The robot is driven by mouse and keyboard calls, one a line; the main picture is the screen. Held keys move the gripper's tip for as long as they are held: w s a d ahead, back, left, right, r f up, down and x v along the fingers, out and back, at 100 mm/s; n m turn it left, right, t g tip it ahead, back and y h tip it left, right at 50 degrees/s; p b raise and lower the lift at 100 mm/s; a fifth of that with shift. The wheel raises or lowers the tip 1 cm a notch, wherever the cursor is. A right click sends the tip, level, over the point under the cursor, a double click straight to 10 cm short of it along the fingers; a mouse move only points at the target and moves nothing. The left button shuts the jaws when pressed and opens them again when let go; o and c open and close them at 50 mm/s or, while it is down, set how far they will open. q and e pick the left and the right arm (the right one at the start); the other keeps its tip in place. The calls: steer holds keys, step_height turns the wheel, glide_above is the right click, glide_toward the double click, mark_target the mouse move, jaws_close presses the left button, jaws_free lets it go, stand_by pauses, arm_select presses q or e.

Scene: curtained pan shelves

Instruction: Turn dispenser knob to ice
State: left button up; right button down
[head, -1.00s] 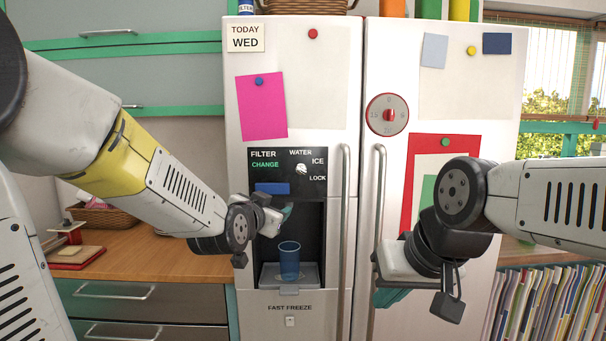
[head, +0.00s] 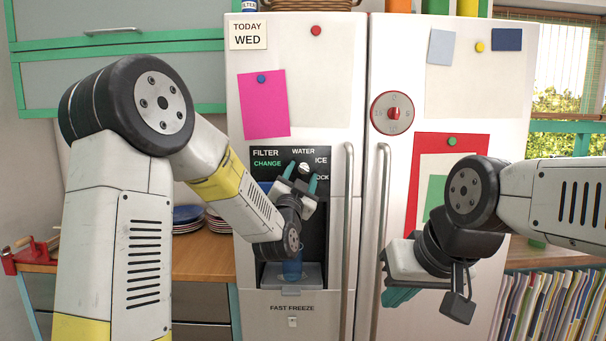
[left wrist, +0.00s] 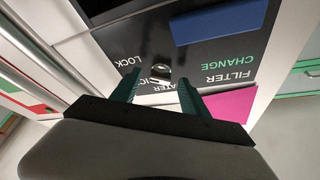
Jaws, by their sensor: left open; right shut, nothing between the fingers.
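The dispenser knob (head: 304,168) is a small pale knob on the black dispenser panel (head: 264,154), among the labels WATER, ICE and LOCK. Which label it points at is hard to tell. My left gripper (head: 300,177) is open just in front of the knob, its green fingers to either side of it. In the left wrist view the knob (left wrist: 161,72) shows between the fingertips of the left gripper (left wrist: 158,76); contact cannot be made out. My right gripper (head: 399,296) is shut and empty in front of the right fridge door, away from the panel.
A blue cup (head: 292,271) stands in the dispenser recess, partly hidden by my left wrist. Two long door handles (head: 346,240) run vertically right of the dispenser. A round red dial (head: 392,113) is on the right door. Stacked plates (head: 188,217) are on the left counter.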

arm_select(q)
steer(key=shift+w+d+r, duration=0.15)
steer(key=shift+w+r, duration=0.1)
steer(key=shift+w, duration=0.4)
jaws_close()
steer(key=shift+n, duration=0.5)
steer(key=n+y, duration=0.1)
steer(key=n, duration=0.1)
steer(key=n+y, duration=0.2)
steer(key=n, duration=0.1)
steer(key=n+t+y, duration=0.1)
steer(key=n, duration=0.1)
steer(key=shift+d+f+n+y, duration=0.1)
steer(key=shift+d+n+y, duration=0.2)
steer(key=shift+n, duration=0.1)
steer(key=n+y, duration=0.2)
steer(key=n, duration=0.2)
steer(key=n+y, duration=0.2)
steer(key=n, duration=0.2)
steer(key=shift+g, duration=0.4)
steer(key=shift+n+y, duration=0.3)
steer(key=shift+n, duration=0.1)
